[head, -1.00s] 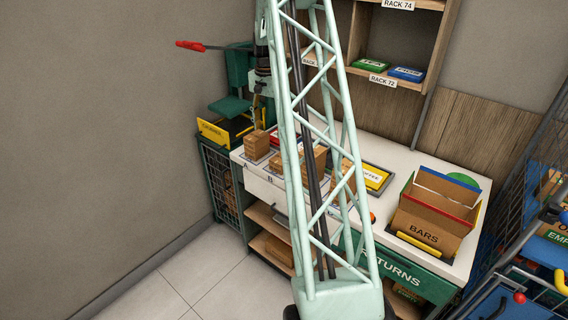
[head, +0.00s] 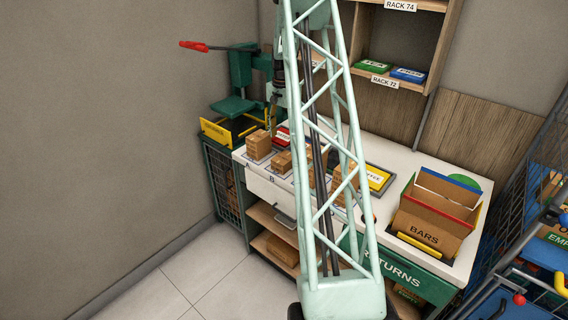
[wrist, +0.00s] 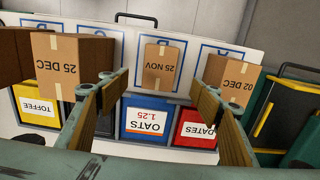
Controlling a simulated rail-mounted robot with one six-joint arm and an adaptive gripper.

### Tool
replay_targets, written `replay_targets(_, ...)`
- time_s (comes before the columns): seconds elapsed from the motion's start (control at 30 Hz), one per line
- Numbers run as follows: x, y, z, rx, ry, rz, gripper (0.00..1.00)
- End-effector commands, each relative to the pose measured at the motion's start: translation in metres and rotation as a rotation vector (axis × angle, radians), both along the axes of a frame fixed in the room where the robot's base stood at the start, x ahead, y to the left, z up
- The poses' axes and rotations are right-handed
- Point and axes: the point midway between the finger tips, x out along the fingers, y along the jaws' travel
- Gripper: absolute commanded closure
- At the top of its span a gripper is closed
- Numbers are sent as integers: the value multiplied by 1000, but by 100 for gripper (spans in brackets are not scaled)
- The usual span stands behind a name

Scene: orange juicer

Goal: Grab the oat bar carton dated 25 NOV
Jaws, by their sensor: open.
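The carton dated 25 NOV (wrist: 160,68) is a small brown box with tape, upside down in the wrist view, on a blue-framed white pad. In the head view it appears to be the low carton by mark B (head: 282,162). My gripper (wrist: 161,82) is open and empty, its two fingers to either side of this carton in the picture; the gap in depth is hard to judge. A carton dated 25 DEC (wrist: 72,64) stands left of it and one dated 02 DEC (wrist: 232,79) right of it.
Another carton (wrist: 14,55) is cut off at the left edge. Coloured OATS (wrist: 150,118), DATES (wrist: 197,129) and TOFFEE (wrist: 37,105) labels line the counter. An open BARS box (head: 430,220) stands at the right, and a green press (head: 240,85) at the left.

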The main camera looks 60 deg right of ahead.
Motion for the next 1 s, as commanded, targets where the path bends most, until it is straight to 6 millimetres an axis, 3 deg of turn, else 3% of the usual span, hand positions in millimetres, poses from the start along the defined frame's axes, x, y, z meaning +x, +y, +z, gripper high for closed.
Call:
replay_targets(0.6, -1, 1, -71, 2, 2, 0, 42)
replay_targets(1.0, 0, 0, -80, 0, 0, 0, 42)
